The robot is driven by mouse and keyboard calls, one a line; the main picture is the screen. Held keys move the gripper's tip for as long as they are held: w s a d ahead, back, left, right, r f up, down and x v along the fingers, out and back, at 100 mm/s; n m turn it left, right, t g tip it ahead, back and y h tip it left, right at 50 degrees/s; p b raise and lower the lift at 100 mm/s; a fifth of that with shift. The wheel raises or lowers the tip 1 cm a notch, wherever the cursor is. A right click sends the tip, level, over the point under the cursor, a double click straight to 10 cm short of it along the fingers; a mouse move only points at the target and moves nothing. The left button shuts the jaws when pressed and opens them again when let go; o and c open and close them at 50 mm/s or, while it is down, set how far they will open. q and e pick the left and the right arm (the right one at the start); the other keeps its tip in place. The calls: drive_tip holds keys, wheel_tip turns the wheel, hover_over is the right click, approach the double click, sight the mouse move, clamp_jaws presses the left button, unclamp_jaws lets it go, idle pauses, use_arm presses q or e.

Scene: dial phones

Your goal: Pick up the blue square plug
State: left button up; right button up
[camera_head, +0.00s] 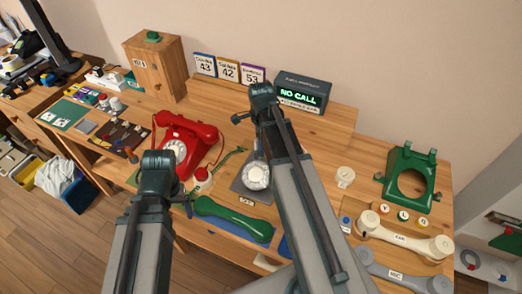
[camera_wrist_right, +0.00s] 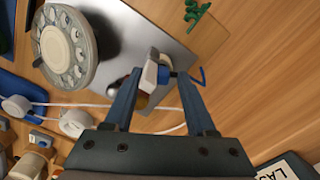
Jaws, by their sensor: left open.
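A small white and blue block, seemingly the blue square plug (camera_wrist_right: 152,70), shows in the right wrist view between the fingertips of my right gripper (camera_wrist_right: 158,76). It is by the far end of the grey phone plate (camera_wrist_right: 140,30). Whether both fingers touch it is not clear. In the head view my right gripper (camera_head: 262,92) is beyond the dial phone (camera_head: 257,175) and hides the plug. A short blue cord piece (camera_wrist_right: 197,77) lies beside the right fingertip. My left gripper (camera_head: 160,160) is open, in front of the red phone.
A red phone (camera_head: 190,135) stands at left of the dial phone, with a green handset (camera_head: 232,218) in front. A display box (camera_head: 303,92) stands behind my right gripper. A green phone shell (camera_head: 410,180) and cream handset (camera_head: 405,238) are at right. A white cord (camera_wrist_right: 100,105) runs nearby.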

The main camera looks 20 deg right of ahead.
clamp_jaws()
drive_tip(key=shift+r, duration=0.1)
wheel_tip(320, 180, up, 6)
drive_tip(key=p, duration=0.6)
drive_tip(key=shift+r, duration=0.15)
drive_tip(key=shift+w+r+p, duration=0.1)
drive_tip(key=shift+p, duration=0.25)
